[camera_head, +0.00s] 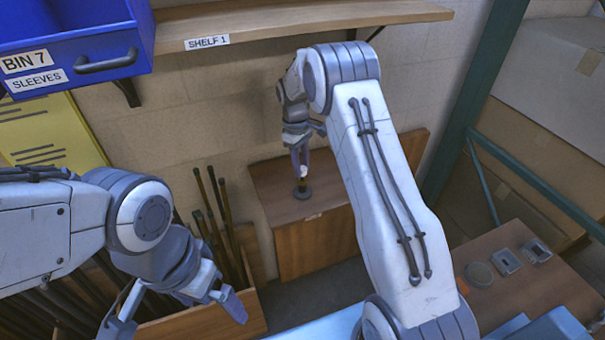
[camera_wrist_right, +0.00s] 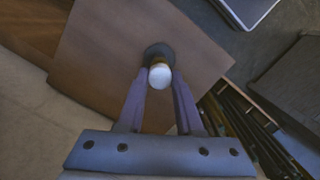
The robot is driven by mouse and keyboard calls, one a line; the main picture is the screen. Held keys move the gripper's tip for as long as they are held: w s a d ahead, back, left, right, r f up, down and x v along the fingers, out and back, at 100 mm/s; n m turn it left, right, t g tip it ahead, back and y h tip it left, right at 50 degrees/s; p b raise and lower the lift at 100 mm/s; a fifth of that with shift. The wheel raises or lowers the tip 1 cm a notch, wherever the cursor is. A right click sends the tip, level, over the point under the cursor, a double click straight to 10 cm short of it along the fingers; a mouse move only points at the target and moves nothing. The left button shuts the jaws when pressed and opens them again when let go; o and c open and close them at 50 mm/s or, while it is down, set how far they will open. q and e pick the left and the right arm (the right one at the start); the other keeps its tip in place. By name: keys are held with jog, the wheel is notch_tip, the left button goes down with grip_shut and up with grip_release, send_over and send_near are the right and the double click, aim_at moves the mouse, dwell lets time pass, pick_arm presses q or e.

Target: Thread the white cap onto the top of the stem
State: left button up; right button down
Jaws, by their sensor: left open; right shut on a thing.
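The white cap (camera_head: 304,171) is held between the fingertips of my right gripper (camera_head: 301,165), which is shut on it and points down. The cap also shows in the right wrist view (camera_wrist_right: 160,76), between the two fingers (camera_wrist_right: 159,82). Directly below the cap is the short stem (camera_head: 302,182) on a dark round base (camera_head: 302,192), standing on a brown wooden box. The cap lines up with the stem's top; I cannot tell whether it is threaded on. My left gripper (camera_head: 175,314) is open and empty, low at the left.
The wooden box top (camera_head: 275,180) is otherwise clear. A wooden crate (camera_head: 245,312) of dark rods stands behind my left gripper. A shelf (camera_head: 290,18) and blue bin (camera_head: 85,45) hang above. A brown table (camera_head: 520,290) with small parts is at right.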

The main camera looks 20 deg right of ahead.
jog(key=m, duration=0.1)
jog(key=m+p, duration=0.1)
jog(key=shift+s+f+m, duration=0.2)
jog(key=shift+m, duration=0.1)
jog(key=m, duration=0.3)
jog(key=shift+y, duration=0.4)
jog(key=shift+f+m, duration=0.15)
jog(key=shift+m, duration=0.45)
jog(key=m+p, duration=0.1)
jog(key=m, duration=0.3)
jog(key=shift+d+y, duration=0.1)
jog(key=shift+y, duration=0.2)
jog(key=m, duration=0.2)
jog(key=shift+m, duration=0.4)
